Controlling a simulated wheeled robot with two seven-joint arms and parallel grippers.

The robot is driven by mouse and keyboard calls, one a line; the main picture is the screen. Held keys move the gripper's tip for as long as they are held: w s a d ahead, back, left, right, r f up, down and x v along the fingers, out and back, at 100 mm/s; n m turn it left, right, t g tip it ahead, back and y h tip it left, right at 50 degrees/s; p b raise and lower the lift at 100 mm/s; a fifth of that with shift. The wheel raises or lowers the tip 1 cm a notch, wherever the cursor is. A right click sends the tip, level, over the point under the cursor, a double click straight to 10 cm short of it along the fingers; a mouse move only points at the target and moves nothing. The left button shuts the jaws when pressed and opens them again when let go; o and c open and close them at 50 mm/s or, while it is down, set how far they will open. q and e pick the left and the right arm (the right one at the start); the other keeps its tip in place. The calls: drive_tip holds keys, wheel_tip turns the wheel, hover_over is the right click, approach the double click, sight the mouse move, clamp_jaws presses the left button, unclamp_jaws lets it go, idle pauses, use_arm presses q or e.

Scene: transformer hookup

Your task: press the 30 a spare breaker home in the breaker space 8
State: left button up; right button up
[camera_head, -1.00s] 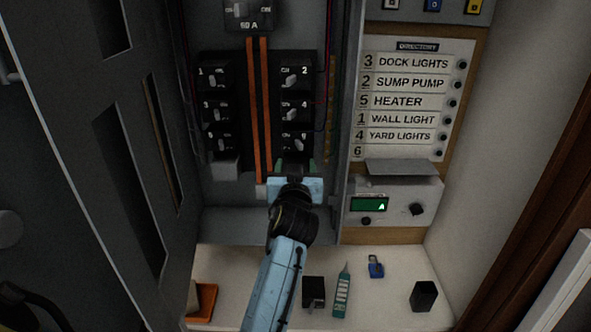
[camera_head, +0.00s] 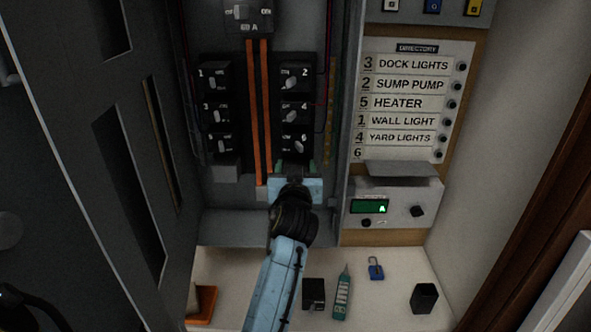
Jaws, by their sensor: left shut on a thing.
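My left gripper (camera_head: 294,172) reaches up from the shelf to the bottom of the right breaker column, just under breaker 6 (camera_head: 295,144). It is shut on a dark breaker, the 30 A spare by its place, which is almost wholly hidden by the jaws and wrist. Space 8 is behind the gripper, so I cannot tell how deep the breaker sits. Green finger parts show on both sides of the dark piece. My right gripper is not in view.
Orange bars (camera_head: 260,110) run down between the breaker columns. A directory board (camera_head: 405,100) and a unit with a green display (camera_head: 369,206) are at the right. On the shelf lie a dark block (camera_head: 314,293), a teal tester (camera_head: 342,297), a blue padlock (camera_head: 376,271) and a black box (camera_head: 424,298).

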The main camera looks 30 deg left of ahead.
sight(296, 133)
use_arm(q)
drive_tip(key=shift+b+x, duration=0.3)
drive_tip(key=shift+x, duration=1.05)
drive_tip(key=o, duration=1.1)
drive_tip(key=shift+a, duration=0.1)
drive_tip(key=shift+p+v, duration=0.55)
drive_tip(key=shift+v, duration=2)
wheel_tip(296, 133, up, 10)
drive_tip(key=shift+p, duration=0.6)
